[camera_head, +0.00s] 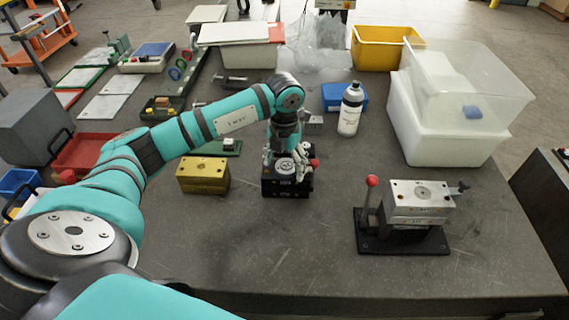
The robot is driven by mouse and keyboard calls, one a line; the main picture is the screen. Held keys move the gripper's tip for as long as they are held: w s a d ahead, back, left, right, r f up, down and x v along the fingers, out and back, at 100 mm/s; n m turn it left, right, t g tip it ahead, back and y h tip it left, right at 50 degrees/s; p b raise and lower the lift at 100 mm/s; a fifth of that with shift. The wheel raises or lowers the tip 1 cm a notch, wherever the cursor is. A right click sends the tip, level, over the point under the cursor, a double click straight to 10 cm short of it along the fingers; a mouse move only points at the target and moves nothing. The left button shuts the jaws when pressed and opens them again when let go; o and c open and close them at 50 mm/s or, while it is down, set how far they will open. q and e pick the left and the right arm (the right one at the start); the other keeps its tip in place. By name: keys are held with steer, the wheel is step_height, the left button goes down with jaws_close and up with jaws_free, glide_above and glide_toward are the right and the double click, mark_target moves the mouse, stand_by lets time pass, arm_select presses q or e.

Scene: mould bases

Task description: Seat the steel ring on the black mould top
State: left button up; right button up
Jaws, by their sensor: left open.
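The black mould base (287,187) stands on the table near the middle of the view. A round pale steel ring (285,165) shows at its top, between the fingers of my left gripper. My left gripper (287,158) points down at the top of the black mould, with its fingers open on either side of the ring. The fingers and wrist cover part of the mould top, and I cannot tell whether the ring lies flush. My right gripper is out of view.
A brass mould block (203,177) stands just left of the black mould. A steel block on a black fixture (418,205) with a red-knobbed lever stands at right. A white bottle (350,112) and blue box (338,97) stand behind. The front middle of the table is clear.

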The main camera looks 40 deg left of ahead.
arm_select(q)
step_height(320, 180, up, 12)
stand_by(0.4)
steer(key=shift+f, duration=0.1)
